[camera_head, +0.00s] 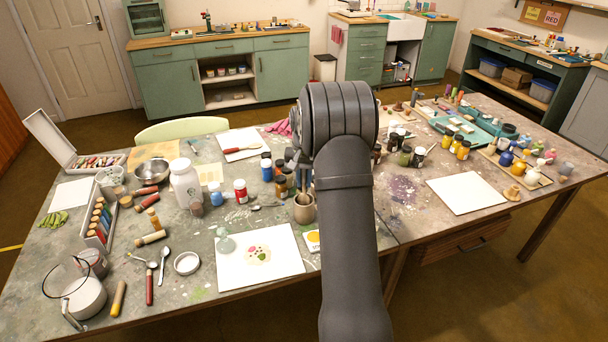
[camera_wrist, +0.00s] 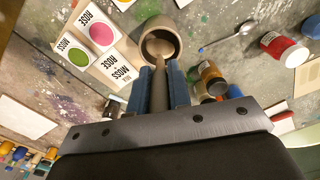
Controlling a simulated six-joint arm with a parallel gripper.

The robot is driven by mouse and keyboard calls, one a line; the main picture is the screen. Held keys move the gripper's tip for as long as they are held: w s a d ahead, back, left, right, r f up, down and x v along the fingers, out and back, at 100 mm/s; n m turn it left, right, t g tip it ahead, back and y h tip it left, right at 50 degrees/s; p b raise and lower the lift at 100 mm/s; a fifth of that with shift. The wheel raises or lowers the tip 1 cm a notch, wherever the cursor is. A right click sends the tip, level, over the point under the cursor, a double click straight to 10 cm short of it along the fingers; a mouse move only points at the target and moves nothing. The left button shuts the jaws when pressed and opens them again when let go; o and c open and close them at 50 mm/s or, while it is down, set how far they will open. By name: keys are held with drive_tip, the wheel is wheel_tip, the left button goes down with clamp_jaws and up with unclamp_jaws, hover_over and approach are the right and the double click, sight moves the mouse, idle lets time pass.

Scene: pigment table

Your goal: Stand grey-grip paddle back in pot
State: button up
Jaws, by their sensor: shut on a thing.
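The pot (camera_wrist: 161,42) is a tan-brown round vessel in the wrist view, with its open mouth facing the camera. In the head view the pot (camera_head: 304,208) stands on the table just left of my arm. My gripper (camera_wrist: 162,73) has blue fingers and is shut on the paddle (camera_wrist: 159,84), whose grip is grey between them. Its paler wooden end points at the pot's mouth and overlaps it in the wrist view; I cannot tell how deep it is inside. In the head view my arm mostly hides the gripper and paddle.
Several paint jars (camera_wrist: 213,78) stand close to the right of the fingers in the wrist view. A red jar (camera_wrist: 283,48) and a spoon (camera_wrist: 222,38) are farther right. Labelled cards (camera_wrist: 92,38) lie to the left. A white sheet (camera_head: 258,257) lies in front of the pot.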

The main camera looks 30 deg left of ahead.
drive_tip(key=shift+f, duration=0.3)
drive_tip(key=o, duration=0.8)
wheel_tip(320, 180, up, 18)
drive_tip(key=shift+f, duration=0.25)
drive_tip(key=shift+f, duration=0.15)
idle(0.5)
